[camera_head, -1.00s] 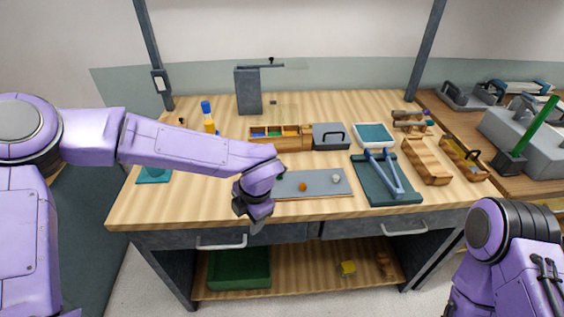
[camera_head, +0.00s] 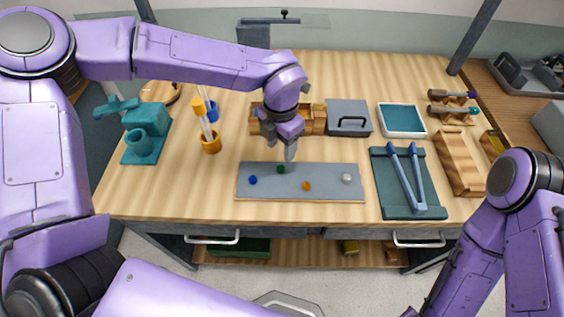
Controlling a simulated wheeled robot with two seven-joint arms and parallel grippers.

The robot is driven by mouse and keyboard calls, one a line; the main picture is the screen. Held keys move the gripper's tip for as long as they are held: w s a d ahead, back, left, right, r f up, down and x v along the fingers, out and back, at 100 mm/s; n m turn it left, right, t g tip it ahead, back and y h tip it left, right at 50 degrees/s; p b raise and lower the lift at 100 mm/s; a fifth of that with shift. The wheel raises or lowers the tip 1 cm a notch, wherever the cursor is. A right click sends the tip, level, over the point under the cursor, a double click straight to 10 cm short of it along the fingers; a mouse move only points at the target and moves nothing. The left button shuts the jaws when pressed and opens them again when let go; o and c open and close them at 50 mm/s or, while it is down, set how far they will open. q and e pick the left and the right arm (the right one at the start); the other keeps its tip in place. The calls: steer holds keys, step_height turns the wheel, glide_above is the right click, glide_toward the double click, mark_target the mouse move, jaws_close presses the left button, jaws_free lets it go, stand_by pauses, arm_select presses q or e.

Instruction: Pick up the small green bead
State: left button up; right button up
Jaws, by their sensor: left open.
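The small green bead (camera_head: 281,169) lies on the grey board (camera_head: 328,182) near the front of the table, toward the board's back left. A blue bead (camera_head: 253,180), an orange bead (camera_head: 307,186) and a whitish bead (camera_head: 347,179) lie on the same board. My left gripper (camera_head: 290,155) points down just above the board's back edge, slightly right of the green bead and apart from it. It is open and seems empty. My right arm comes in at the lower right, but its gripper is not clearly in view.
Behind the left gripper is a wooden compartment box (camera_head: 315,120), with a grey lidded box (camera_head: 348,117) beside it. A teal tray with blue tongs (camera_head: 405,180) stands right of the board. An orange cup with rods (camera_head: 211,143) and a teal device (camera_head: 146,135) stand left.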

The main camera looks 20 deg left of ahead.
mark_target(282, 166)
arm_select(q)
steer(key=shift+s+f, duration=0.15)
steer(key=shift+f, duration=0.35)
steer(key=f, duration=0.1)
steer(key=f+p, duration=0.1)
steer(key=f, duration=0.3)
steer(key=shift+s+d+f+p, duration=0.15)
steer(key=shift+d+f+p, duration=0.1)
steer(key=shift+p, duration=0.1)
jaws_close()
steer(key=shift+r, duration=0.1)
